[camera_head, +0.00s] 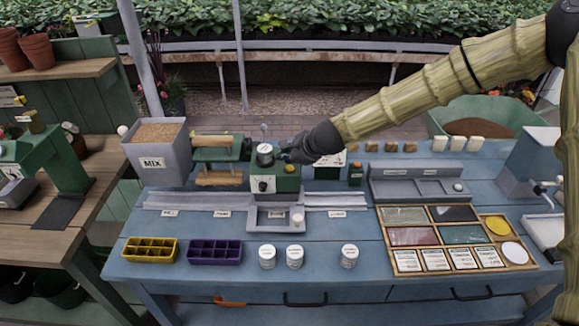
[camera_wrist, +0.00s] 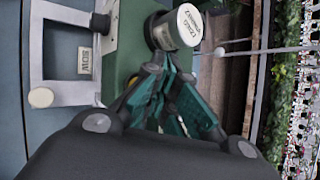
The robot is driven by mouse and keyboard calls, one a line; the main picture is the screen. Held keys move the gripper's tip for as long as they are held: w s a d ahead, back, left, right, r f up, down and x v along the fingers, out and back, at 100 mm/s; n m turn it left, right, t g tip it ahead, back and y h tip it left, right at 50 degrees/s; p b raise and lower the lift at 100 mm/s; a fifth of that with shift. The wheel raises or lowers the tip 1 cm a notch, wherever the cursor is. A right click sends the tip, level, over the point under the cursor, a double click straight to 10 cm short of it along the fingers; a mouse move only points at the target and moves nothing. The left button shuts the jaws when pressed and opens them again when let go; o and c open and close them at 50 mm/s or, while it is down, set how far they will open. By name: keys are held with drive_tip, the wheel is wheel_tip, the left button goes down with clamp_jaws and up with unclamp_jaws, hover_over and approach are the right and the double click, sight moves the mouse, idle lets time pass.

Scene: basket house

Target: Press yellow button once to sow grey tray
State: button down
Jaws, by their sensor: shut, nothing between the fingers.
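The green sowing machine (camera_head: 277,180) stands at the back middle of the blue bench, with a white-lidded canister (camera_head: 265,150) on top. A grey tray-like frame (camera_head: 255,222) sits in front of the machine. It also shows in the wrist view (camera_wrist: 66,12), beside a SOW label (camera_wrist: 84,60). My gripper (camera_head: 286,155) is shut and empty, close above the button. Its green fingers (camera_wrist: 162,80) are beside the canister. Whether they touch the button I cannot tell.
A yellow tray (camera_head: 150,257), a purple tray (camera_head: 215,260) and white jars (camera_head: 295,258) stand along the front. A grey MIX bin (camera_head: 160,165) is at left. A wooden sample box (camera_head: 455,272) is at right. A grey rail (camera_head: 190,204) crosses the bench.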

sight(287, 168)
drive_tip(key=shift+r+p, duration=1.95)
drive_tip(key=shift+r, duration=0.65)
